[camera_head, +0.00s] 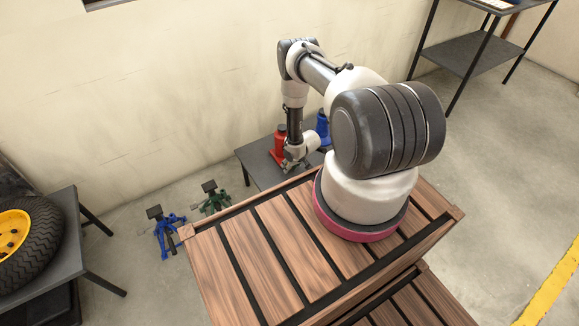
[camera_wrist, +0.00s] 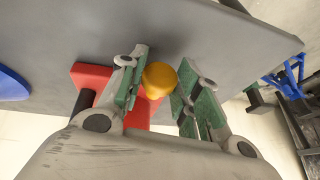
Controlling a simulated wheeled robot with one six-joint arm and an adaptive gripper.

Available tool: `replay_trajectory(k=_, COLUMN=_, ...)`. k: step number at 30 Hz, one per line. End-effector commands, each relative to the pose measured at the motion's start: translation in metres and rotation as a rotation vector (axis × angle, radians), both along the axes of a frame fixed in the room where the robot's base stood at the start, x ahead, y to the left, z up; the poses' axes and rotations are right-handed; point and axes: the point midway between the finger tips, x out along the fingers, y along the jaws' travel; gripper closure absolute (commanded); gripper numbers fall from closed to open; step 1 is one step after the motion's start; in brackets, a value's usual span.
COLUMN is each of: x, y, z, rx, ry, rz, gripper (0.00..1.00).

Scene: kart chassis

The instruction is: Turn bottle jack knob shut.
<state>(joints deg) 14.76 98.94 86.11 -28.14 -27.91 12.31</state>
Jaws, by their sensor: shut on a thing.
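The red bottle jack (camera_head: 280,141) stands on a small grey table (camera_head: 256,171) beside the wall. My gripper (camera_head: 292,165) is low at its near side, pointing down. In the wrist view the red jack base (camera_wrist: 91,76) shows partly behind the left finger. A round yellow knob (camera_wrist: 159,77) sits between the green-padded fingers of my gripper (camera_wrist: 164,84), which is shut on it. The jack's lower parts are partly hidden by my gripper. The knob cannot be made out in the head view.
A blue bottle jack (camera_head: 322,126) stands right of the red one; its edge shows in the wrist view (camera_wrist: 12,84). Green (camera_head: 211,197) and blue (camera_head: 163,231) stands are on the floor to the left. A tyre (camera_head: 40,242) lies on another table.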

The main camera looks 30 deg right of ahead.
Motion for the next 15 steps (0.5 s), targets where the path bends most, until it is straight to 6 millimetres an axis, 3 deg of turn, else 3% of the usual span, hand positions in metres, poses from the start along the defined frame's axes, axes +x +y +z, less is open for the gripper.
replay_trajectory(k=6, x=0.0004, y=-0.0001, z=0.0005, rx=-0.001, ry=0.0, rz=-0.001, gripper=0.91)
replay_trajectory(k=7, x=0.0004, y=-0.0001, z=0.0005, rx=-0.001, ry=0.0, rz=-0.001, gripper=0.64)
replay_trajectory(k=9, x=0.0004, y=-0.0001, z=0.0005, rx=-0.001, ry=0.0, rz=-0.001, gripper=0.51)
replay_trajectory(k=10, x=0.0003, y=0.0, z=0.0003, rx=-0.001, ry=0.0, rz=0.0, gripper=0.46)
replay_trajectory(k=15, x=0.0001, y=0.0002, z=0.0002, rx=-0.001, ry=0.0, rz=0.0, gripper=0.46)
